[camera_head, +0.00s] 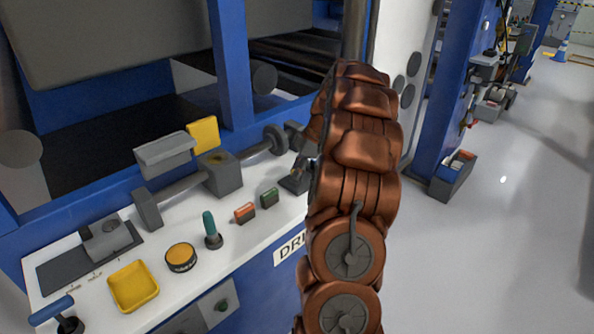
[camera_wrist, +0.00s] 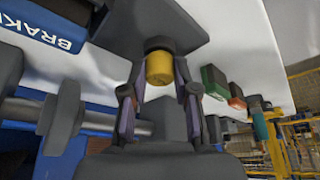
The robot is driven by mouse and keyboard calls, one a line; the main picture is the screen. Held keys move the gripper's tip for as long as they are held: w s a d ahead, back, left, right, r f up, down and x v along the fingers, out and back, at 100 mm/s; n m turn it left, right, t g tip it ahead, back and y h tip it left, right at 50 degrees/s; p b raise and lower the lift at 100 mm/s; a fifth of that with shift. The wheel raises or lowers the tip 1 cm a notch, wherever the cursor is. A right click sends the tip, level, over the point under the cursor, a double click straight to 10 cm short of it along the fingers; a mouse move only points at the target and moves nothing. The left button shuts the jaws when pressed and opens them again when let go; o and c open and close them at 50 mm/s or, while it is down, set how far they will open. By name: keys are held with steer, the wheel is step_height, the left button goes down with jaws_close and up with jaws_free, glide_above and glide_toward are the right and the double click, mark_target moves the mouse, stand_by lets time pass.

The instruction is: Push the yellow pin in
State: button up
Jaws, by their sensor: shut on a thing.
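The yellow pin (camera_wrist: 159,68) is a short yellow cylinder with a dark base, standing out from a dark grey plate (camera_wrist: 150,28) in the wrist view. My gripper (camera_wrist: 160,74) has one finger on each side of the pin and is shut on it. In the head view my copper-coloured arm hides the pin and most of the gripper. The grey fixture (camera_head: 296,182) there shows only partly, just left of the arm.
An orange button (camera_head: 245,212) and a green button (camera_head: 269,197) sit close to the fixture. A teal-handled lever (camera_head: 210,228), a yellow tray (camera_head: 133,286) and a round yellow-topped knob (camera_head: 181,257) stand further left. Open floor (camera_head: 500,240) lies right.

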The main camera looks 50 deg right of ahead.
jaws_close()
steer(key=shift+f+b, duration=0.25)
steer(key=shift+b, duration=0.7)
steer(key=shift+r, duration=0.15)
steer(key=o, duration=0.7)
jaws_free()
steer(key=shift+r, duration=0.15)
steer(key=v, duration=1.2)
